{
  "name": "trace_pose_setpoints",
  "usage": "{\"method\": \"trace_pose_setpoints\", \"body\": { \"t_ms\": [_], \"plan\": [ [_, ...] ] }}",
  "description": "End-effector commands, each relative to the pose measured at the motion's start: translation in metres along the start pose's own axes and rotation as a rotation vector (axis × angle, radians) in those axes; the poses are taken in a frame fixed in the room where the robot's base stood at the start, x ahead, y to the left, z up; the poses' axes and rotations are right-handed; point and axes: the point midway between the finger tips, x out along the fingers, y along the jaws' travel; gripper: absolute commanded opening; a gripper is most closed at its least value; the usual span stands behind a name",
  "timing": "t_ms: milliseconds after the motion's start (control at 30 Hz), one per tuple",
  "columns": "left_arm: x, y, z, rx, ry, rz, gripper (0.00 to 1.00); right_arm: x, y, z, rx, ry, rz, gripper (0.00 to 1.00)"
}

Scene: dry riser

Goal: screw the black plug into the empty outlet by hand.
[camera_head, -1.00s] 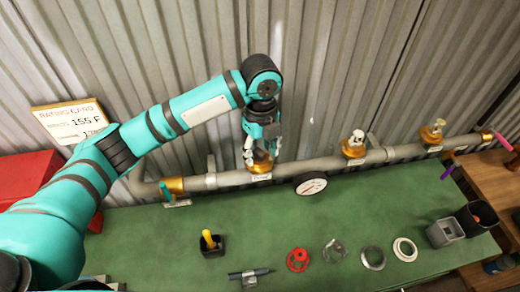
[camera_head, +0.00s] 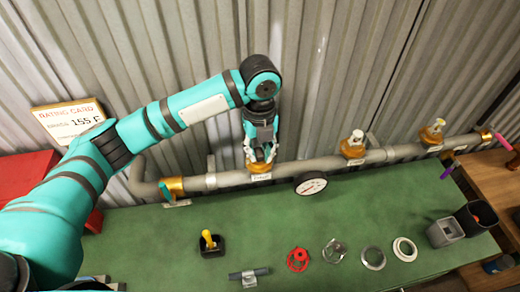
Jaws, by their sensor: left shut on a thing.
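My left gripper (camera_head: 260,155) points down at the left brass outlet (camera_head: 260,167) on the grey pipe (camera_head: 318,165). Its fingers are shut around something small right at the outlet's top. I take this to be the black plug, but the fingers hide it, and I cannot see its colour or how deep it sits in the outlet. Two further brass outlets, a middle one (camera_head: 353,152) and a right one (camera_head: 432,137), each carry a pale fitting. My right gripper is not in view.
A round gauge (camera_head: 311,183) hangs just right of the gripper. Corrugated wall (camera_head: 370,60) stands close behind the pipe.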

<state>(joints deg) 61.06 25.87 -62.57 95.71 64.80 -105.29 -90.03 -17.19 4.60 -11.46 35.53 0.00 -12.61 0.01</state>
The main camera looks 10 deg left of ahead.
Motion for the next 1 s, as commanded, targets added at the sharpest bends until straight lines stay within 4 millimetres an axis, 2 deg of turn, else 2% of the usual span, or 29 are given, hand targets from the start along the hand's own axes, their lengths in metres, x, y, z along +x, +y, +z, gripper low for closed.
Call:
{"method": "trace_pose_setpoints", "body": {
  "t_ms": [167,467,800,1000],
  "plan": [
    [-0.0007,0.0003,0.0004,0.146,-0.003,-0.001,0.0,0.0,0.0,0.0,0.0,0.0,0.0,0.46],
    [-0.0008,0.0003,0.0004,0.164,-0.003,-0.002,0.0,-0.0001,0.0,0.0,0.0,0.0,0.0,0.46],
    [-0.0006,0.0021,0.0014,0.591,-0.006,-0.001,0.0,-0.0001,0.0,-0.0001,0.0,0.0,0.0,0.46],
    [-0.0004,0.002,0.0011,0.655,-0.006,-0.002,0.0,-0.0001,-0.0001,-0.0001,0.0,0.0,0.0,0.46]
  ]
}}
